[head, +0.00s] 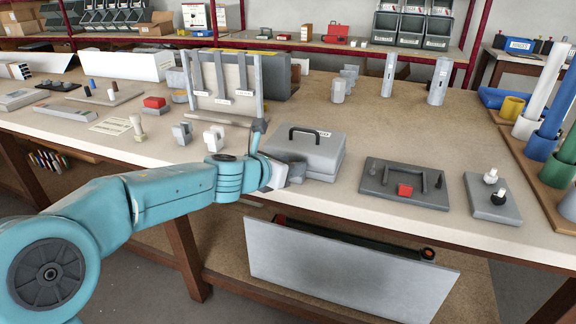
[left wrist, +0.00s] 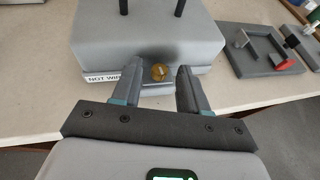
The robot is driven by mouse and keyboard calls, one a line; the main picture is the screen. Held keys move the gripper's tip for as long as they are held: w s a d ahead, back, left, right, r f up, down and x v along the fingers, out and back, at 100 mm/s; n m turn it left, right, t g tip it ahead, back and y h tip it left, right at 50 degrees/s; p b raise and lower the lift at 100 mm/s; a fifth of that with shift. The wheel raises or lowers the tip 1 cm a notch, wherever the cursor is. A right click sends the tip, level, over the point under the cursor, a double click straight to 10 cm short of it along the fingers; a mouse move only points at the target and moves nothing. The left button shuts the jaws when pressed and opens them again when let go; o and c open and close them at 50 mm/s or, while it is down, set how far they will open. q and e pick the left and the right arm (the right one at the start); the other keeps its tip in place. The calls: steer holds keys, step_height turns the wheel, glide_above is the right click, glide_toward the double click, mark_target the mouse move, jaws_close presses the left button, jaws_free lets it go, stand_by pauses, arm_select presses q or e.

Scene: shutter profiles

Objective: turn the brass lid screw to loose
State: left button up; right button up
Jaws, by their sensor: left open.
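A grey box (head: 318,151) with a black handle on its lid stands near the front edge of the table. In the left wrist view, the brass lid screw (left wrist: 159,72) shows as a small slotted disc on the near side of the box (left wrist: 140,38). The screw is hidden in the head view. My left gripper (head: 291,174) is at the front of the box. In the left wrist view, my left gripper (left wrist: 160,78) is open, with one finger on each side of the screw and a gap on both sides. My right gripper is not in view.
A label (left wrist: 101,78) is partly covered by the left finger. Right of the box lie a dark grey plate (head: 377,187) with a red block (head: 405,190) and a grey plate (head: 488,208) with two knobs. Small grey pieces (head: 182,133) stand to the left.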

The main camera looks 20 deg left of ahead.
arm_select(q)
jaws_close()
steer(key=shift+d+n+y, duration=0.1)
steer(key=shift+n+y, duration=0.2)
steer(key=shift+y, duration=0.1)
steer(key=shift+d+f+n+t+y+b, duration=0.15)
steer(key=shift+n+t+y+b, duration=0.2)
steer(key=shift+b, duration=0.2)
steer(key=n+y, duration=0.1)
steer(key=n+y+b, duration=0.1)
steer(key=shift+d+y, duration=0.3)
steer(key=shift+y, duration=0.05)
steer(key=n+y, duration=0.2)
steer(key=shift+d+n+y, duration=0.25)
steer(key=shift+n+y, duration=0.1)
steer(key=shift+y, duration=0.05)
steer(key=shift+w+d+n+g+y+p, duration=0.1)
steer(key=shift+d+n+g+y+p, duration=0.1)
steer(key=shift+n+g+y+p, duration=1.05)
steer(key=shift+n+t+y, duration=0.35)
steer(key=shift+t+y, duration=0.05)
steer(key=shift+y, duration=0.05)
